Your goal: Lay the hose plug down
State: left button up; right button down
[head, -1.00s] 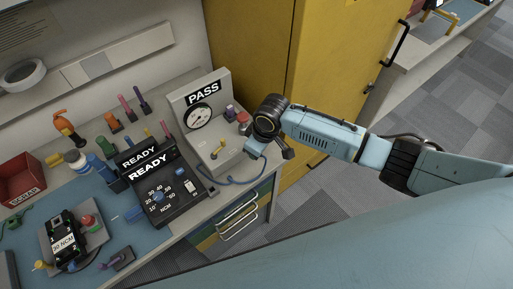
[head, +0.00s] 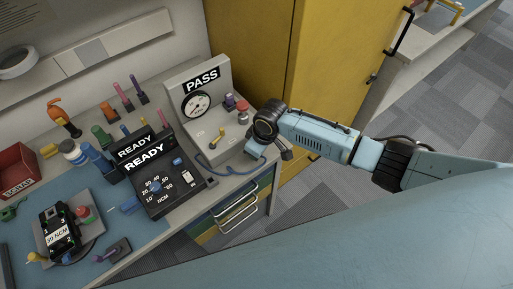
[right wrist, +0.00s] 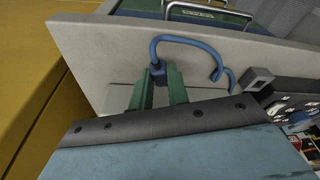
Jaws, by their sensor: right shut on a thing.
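The hose plug (right wrist: 158,75) is a small dark blue piece between the two green fingertips of my right gripper (right wrist: 160,88) in the right wrist view. The fingers are shut on it. A blue hose (right wrist: 186,40) arches from the plug over the grey surface. In the head view my right gripper (head: 257,147) is beside the gauge station's right front corner, near the bench edge. The hose also shows there (head: 225,172), running left from the gripper along the front. Whether the plug touches the surface cannot be told. My left gripper is not in view.
The gauge station (head: 218,75) reads PASS. Left of it stands a black READY unit (head: 165,185) with a dial. A yellow cabinet (head: 330,50) stands close behind my right arm. Drawers (head: 235,210) are below the bench edge. A red scrap bin (head: 15,170) is at far left.

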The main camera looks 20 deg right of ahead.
jog(key=shift+f, duration=0.2)
jog(key=c, duration=1.3)
grip_release()
jog(key=p+v, duration=0.1)
jog(key=v, duration=1.2)
jog(key=shift+s+r+p, duration=0.1)
jog(key=shift+r+p, duration=0.1)
jog(key=shift+p, duration=0.1)
